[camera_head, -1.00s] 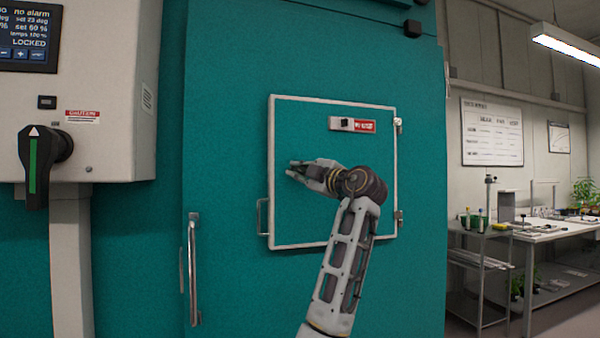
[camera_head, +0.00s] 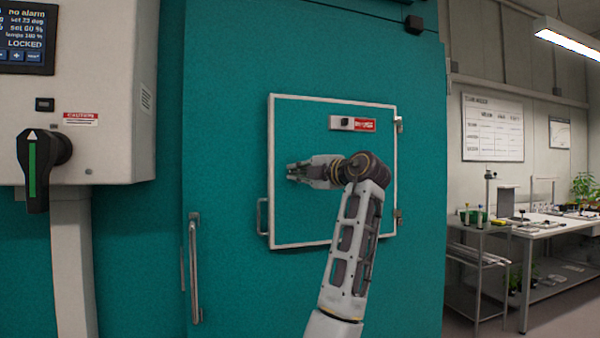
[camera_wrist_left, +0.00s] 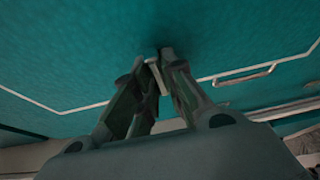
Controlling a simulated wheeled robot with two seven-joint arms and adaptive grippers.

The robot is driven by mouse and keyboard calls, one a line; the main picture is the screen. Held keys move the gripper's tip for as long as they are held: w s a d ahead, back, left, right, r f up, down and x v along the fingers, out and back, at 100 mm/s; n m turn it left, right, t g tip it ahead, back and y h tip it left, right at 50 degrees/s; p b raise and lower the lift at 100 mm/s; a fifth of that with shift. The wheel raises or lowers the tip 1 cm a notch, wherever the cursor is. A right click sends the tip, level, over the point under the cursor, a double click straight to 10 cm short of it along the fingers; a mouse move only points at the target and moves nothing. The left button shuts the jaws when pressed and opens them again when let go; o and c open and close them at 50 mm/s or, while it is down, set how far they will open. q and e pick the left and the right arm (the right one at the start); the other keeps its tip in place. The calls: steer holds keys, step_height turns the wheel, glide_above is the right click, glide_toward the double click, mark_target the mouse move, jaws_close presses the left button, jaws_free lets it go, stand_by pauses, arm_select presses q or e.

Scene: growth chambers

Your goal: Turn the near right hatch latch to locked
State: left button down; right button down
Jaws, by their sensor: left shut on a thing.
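The hatch (camera_head: 300,130) is a teal panel with a pale frame on the big teal door. My left gripper (camera_head: 290,173) is in front of its left half, fingers pointing left. In the left wrist view, the fingers (camera_wrist_left: 160,58) are shut on a small pale piece (camera_wrist_left: 156,77), which I take to be the hatch latch. The fingers hide most of it, so I cannot tell its angle. My right gripper is in neither current view.
The hatch has a handle (camera_head: 262,216) at its left edge and a red label (camera_head: 364,125) near the top. A long door handle (camera_head: 194,268) is lower left. A control box (camera_head: 110,100) with a black and green switch (camera_head: 36,168) stands left. A bench (camera_head: 545,229) is far right.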

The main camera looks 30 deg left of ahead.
arm_select(q)
steer(key=c, duration=1.5)
jaws_free()
steer(key=shift+v, duration=6)
